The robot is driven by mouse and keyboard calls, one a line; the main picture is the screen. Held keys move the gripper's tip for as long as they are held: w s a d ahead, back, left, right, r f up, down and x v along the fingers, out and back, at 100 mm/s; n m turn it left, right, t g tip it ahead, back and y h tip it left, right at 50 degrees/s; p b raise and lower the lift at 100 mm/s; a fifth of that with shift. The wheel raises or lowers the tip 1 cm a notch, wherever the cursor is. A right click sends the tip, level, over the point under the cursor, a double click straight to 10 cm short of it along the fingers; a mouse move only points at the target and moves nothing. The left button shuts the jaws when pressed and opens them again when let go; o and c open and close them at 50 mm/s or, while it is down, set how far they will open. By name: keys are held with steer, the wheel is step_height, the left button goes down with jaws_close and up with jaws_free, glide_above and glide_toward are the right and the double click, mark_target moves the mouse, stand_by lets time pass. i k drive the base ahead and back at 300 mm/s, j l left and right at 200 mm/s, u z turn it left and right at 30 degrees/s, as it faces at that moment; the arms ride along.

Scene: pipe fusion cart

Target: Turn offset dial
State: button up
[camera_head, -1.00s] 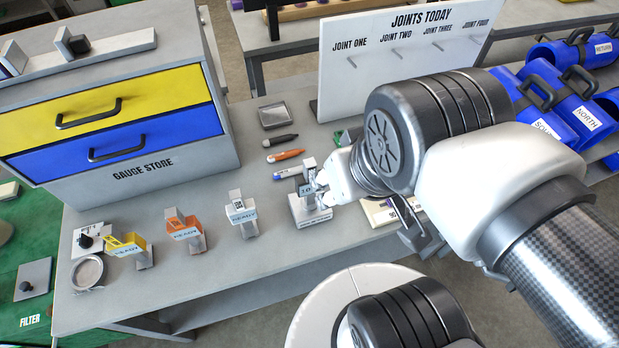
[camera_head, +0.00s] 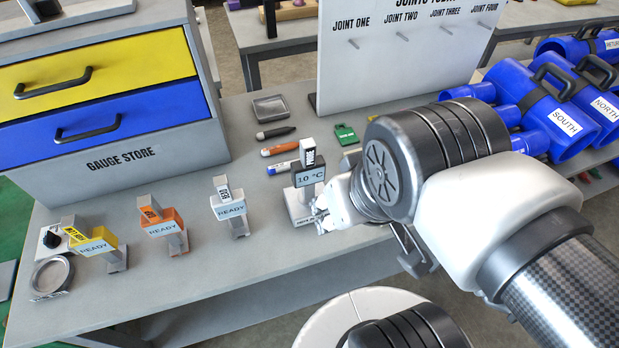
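A grey device with a dark display reading "10 °C" (camera_head: 309,176) stands upright on a pale base (camera_head: 298,207) near the bench's front edge. My gripper (camera_head: 322,214) is at the right side of this device, close to its base. Its fingers are small and partly covered by the wrist, so I cannot tell whether they touch the device or how far they are open. A small black knob (camera_head: 51,239) sits on a pale block at the bench's left end, far from my gripper. No dial is labelled as offset in this view.
Yellow (camera_head: 94,243), orange (camera_head: 163,225) and grey (camera_head: 230,205) "READY" gauges stand left of the device. Pens and a green tag (camera_head: 345,134) lie behind it. A white board (camera_head: 395,60) and blue pipe fittings (camera_head: 560,115) stand farther back and right.

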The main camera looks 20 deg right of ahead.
mark_target(52, 241)
steer(key=u, duration=1.75)
